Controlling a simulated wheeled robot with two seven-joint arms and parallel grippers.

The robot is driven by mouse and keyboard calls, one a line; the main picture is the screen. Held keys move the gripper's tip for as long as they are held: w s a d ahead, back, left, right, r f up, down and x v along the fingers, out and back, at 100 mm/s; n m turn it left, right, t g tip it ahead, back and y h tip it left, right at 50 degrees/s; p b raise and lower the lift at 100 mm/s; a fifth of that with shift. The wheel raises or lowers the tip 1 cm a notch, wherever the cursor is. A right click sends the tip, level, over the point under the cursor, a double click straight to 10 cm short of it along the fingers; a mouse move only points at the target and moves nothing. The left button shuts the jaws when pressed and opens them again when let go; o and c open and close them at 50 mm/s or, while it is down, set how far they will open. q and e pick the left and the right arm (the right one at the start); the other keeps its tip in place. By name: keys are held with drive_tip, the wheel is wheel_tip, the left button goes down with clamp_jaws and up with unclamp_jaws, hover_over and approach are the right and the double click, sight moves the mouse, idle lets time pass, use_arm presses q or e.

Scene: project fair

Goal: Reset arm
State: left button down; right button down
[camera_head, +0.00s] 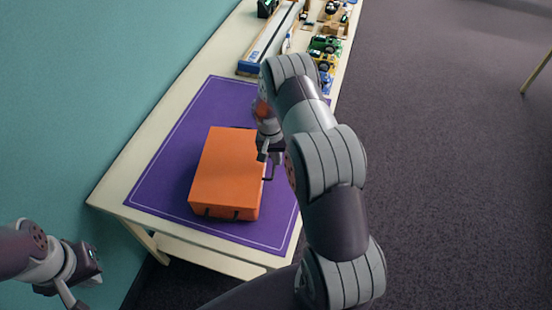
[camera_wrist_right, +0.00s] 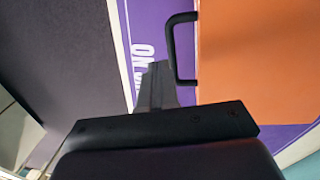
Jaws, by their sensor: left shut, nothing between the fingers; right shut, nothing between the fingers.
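An orange case (camera_head: 226,172) lies closed on a purple mat (camera_head: 160,170) on the table. Its dark handle (camera_wrist_right: 176,48) sticks out from its side in the right wrist view. My right gripper (camera_head: 264,155) is beside the case's right edge, close to the handle. In the right wrist view its fingers (camera_wrist_right: 157,87) are together and empty, with the handle beside them and not between them. My left gripper (camera_head: 70,297) is at the bottom left, away from the table, shut and empty, partly cut off by the frame edge.
The pale table (camera_head: 110,190) runs along a teal wall. Toy vehicles (camera_head: 325,45) and a long blue-ended item (camera_head: 262,50) stand at its far end. My right arm crosses over the table's right edge and hides part of it.

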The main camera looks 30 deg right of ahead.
use_arm(q)
drive_tip(key=f+b, duration=0.1)
drive_tip(key=b, duration=0.1)
drive_tip(key=shift+s+d+f+b, duration=0.1)
drive_tip(key=shift+s+f+b, duration=0.1)
drive_tip(key=shift+b, duration=0.15)
use_arm(e)
wheel_tip(320, 180, up, 11)
drive_tip(key=s+d, duration=0.1)
drive_tip(key=d, duration=0.1)
drive_tip(key=shift+s, duration=0.15)
drive_tip(key=shift+r, duration=0.1)
